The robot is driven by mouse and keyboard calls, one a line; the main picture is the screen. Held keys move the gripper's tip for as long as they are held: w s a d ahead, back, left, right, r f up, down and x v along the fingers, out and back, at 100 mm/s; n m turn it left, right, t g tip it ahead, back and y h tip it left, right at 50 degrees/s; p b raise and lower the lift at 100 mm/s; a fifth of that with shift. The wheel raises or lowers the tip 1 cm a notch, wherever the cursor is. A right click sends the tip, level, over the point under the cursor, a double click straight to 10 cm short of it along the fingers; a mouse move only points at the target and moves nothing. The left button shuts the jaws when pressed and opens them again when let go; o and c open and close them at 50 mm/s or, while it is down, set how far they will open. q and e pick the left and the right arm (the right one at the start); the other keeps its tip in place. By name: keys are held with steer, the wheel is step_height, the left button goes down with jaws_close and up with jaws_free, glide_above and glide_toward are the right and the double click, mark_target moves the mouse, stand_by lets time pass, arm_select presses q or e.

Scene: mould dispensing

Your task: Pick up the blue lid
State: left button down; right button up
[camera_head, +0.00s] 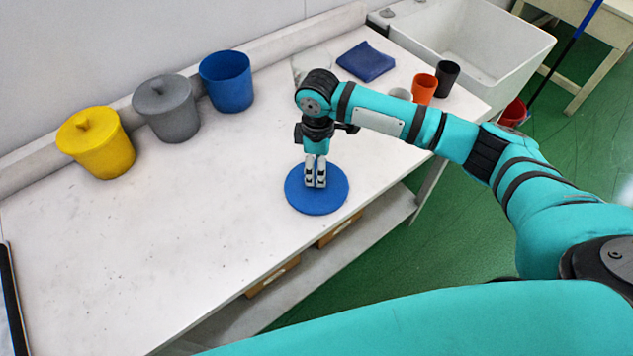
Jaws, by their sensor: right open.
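The blue lid (325,204) is a flat round disc lying on the white table near its front edge. My right gripper (316,184) points down over the middle of the lid, with its fingertips close to it. The fingers are open a little and hide the lid's centre, so I cannot tell whether they touch a knob there. The blue bucket (227,84) stands uncovered at the back of the table. My left gripper is not in view.
A grey lidded bucket (167,112) and a yellow lidded bucket (98,146) stand left of the blue one. A blue cloth (366,61), an orange cup (424,88) and a black cup (446,77) are at the right.

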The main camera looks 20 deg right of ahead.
mark_target(316, 178)
step_height(316, 178, down, 4)
steer(key=shift+a+f+p, duration=0.15)
steer(key=shift+p, duration=0.35)
steer(key=shift+c, duration=0.4)
jaws_close()
